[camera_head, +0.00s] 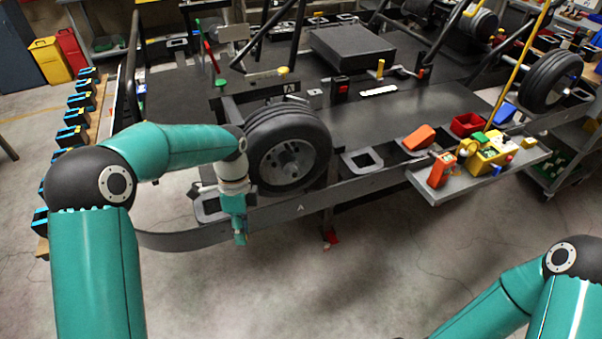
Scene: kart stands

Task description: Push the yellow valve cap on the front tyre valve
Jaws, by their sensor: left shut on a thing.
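The nearest kart tyre (254,137) is black with a grey hub (289,163), at the centre left of the head view. Its valve is too small to make out. My left gripper (240,238) hangs fingers down just left of and below this tyre, in front of the kart's edge. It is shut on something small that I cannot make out. I cannot pick out the yellow valve cap. My right arm (500,300) shows at the lower right, but its gripper is out of the picture.
A grey side tray (453,186) at the right carries a yellow block (487,157) and an orange-red item (441,170). A red bin (467,124) stands behind. The dark bumper bar (300,207) runs below the tyre. The floor in front is clear.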

